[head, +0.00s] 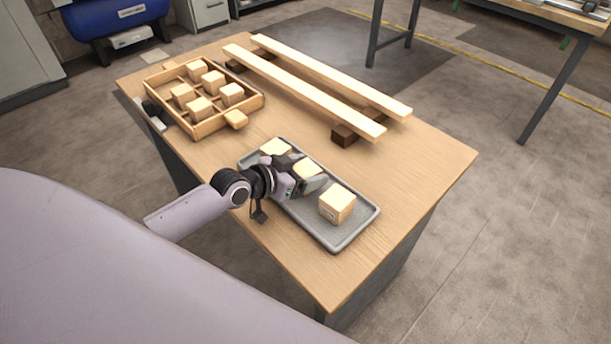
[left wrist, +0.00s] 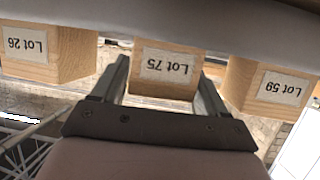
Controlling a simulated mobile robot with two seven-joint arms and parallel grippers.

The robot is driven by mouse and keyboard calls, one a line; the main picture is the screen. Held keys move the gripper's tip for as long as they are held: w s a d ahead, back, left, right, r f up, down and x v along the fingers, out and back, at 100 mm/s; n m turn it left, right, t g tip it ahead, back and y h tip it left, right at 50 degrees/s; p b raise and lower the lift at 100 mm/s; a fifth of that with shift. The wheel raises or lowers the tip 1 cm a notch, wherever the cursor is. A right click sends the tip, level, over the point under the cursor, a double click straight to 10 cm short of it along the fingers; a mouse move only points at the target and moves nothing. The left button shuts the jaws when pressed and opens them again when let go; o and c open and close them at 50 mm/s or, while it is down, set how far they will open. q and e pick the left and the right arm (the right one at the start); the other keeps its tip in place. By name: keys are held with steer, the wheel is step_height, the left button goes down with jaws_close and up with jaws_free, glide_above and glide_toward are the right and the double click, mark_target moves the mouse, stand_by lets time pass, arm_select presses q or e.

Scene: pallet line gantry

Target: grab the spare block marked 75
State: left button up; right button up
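The block marked Lot 75 (left wrist: 166,68) is pale wood with a white label, upside down in the left wrist view. In the head view it is the middle block (head: 308,168) in a grey tray (head: 345,242). My left gripper (head: 302,175) reaches over the tray at this block. In the left wrist view its fingers (left wrist: 163,80) stand spread, one on each side of the block, with a narrow gap showing at the left; contact at the right is unclear. The gripper partly hides the block in the head view. My right gripper is not in view.
Block Lot 26 (left wrist: 28,43) and block Lot 59 (left wrist: 278,88) stand close on either side. A wooden box (head: 212,125) with several blocks is at the back left. Two long boards (head: 300,82) lie on dark supports behind the tray. The table's right part is clear.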

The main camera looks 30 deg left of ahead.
arm_select(q)
steer(key=c, duration=0.7)
steer(key=shift+o, duration=0.2)
steer(key=shift+r, duration=0.1)
